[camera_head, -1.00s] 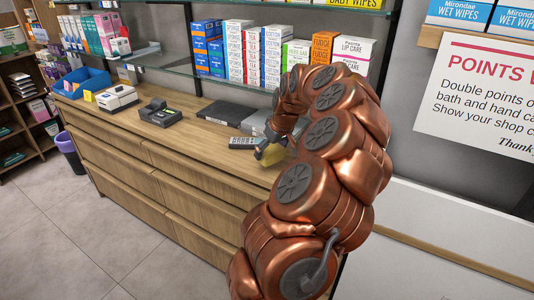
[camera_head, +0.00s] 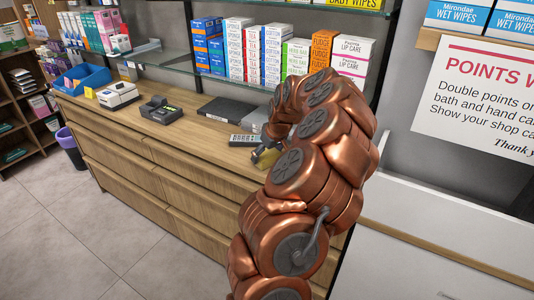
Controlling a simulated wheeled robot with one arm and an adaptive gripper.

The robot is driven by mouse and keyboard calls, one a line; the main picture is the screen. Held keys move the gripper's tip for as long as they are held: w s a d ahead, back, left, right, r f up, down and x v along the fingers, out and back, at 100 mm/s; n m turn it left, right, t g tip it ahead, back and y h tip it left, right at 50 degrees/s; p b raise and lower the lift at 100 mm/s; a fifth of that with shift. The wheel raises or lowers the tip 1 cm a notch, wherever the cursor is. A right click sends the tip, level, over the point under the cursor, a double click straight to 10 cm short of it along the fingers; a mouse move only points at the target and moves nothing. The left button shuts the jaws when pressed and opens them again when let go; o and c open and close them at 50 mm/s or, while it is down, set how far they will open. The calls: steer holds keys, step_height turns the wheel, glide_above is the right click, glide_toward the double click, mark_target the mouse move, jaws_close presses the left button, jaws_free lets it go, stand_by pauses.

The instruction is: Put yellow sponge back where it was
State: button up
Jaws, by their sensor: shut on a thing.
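The yellow sponge (camera_head: 267,158) shows as a small yellow patch at the end of my copper arm, near the front edge of the wooden counter. My gripper (camera_head: 260,153) is shut on it. The arm hides part of the sponge and most of the gripper. I cannot tell whether the sponge touches the counter top.
On the wooden counter (camera_head: 185,142) a grey keypad-like item (camera_head: 243,140) and a dark flat box (camera_head: 222,110) lie beside the gripper. A card terminal (camera_head: 160,110), a white device (camera_head: 117,96) and a blue bin (camera_head: 83,79) stand farther left. Boxed goods fill the glass shelf above.

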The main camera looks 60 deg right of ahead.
steer(key=o, duration=0.8)
steer(key=shift+c, duration=0.2)
steer(key=b+v, duration=0.2)
steer(key=v, duration=1)
